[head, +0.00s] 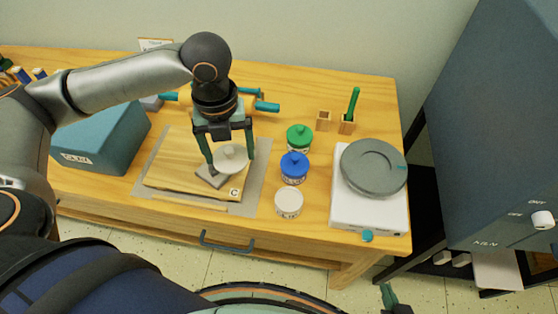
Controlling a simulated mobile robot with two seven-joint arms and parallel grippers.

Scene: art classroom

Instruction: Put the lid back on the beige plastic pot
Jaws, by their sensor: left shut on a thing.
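The beige plastic pot (288,204) stands lidless at the front of the table, nearest me in a row with the blue and green pots. The off-white lid (231,160), with a small knob on top, is between the fingers of my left gripper (231,163), which is shut on it. The lid is over the wooden board, left of and behind the beige pot; I cannot tell whether it touches the board. Part of my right gripper (389,297) shows at the bottom edge; its fingers are mostly cut off.
A blue-lidded pot (294,168) and a green-lidded pot (299,138) stand behind the beige pot. A grey block (211,176) lies on the wooden board (180,178). A white scale (369,212) with a grey round plate stands right; a teal box (99,139) is left.

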